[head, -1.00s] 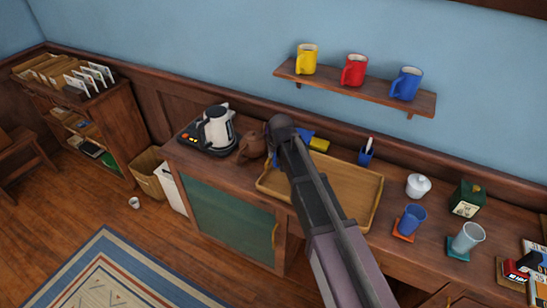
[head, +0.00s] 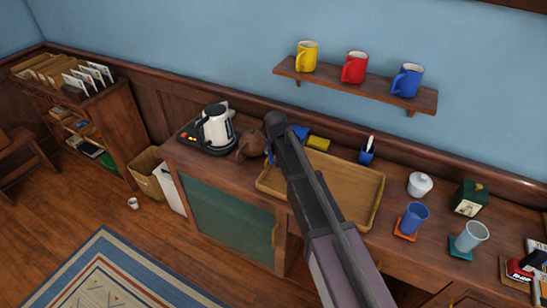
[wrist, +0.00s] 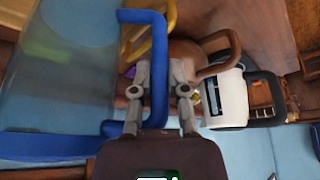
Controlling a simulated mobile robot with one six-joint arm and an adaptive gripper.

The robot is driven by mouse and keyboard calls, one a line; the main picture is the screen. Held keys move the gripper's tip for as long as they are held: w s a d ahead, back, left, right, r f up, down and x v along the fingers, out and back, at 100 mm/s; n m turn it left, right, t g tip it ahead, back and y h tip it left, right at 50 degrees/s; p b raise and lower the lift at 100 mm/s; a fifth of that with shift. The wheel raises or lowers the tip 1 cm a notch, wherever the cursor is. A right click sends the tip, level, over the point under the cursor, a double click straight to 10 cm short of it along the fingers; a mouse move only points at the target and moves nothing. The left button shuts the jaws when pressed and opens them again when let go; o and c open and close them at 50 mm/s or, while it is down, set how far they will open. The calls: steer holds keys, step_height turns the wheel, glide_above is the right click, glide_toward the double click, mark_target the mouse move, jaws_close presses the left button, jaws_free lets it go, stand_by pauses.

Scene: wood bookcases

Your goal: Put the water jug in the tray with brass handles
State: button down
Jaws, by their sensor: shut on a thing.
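The water jug (wrist: 65,85) fills the left of the wrist view, a large see-through body with blue trim and a blue handle. My gripper (wrist: 160,68) is shut on that handle, one finger on each side. In the head view my arm hides most of the jug and the fingers; blue bits (head: 301,131) show beside the arm. The light wooden tray (head: 352,207) lies on the cabinet top, partly behind my arm. Its brass handles are not clear in the head view. A yellow loop shows behind the jug handle in the wrist view; I cannot tell what it belongs to.
A brown teapot (head: 249,146) and a white kettle (head: 216,125) stand left of the tray. A yellow block (head: 318,143) and a blue pen cup (head: 367,153) are behind it. A white lidded pot (head: 420,184) and blue cup (head: 414,217) stand right. Mugs line the shelf (head: 350,89) above.

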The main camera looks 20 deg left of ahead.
steer(key=shift+f+b, duration=0.65)
steer(key=shift+f, duration=0.45)
steer(key=c, duration=0.6)
jaws_free()
steer(key=shift+c, duration=0.2)
steer(key=p+v, duration=1.1)
steer(key=v, duration=0.1)
stand_by(0.4)
steer(key=shift+d, duration=0.15)
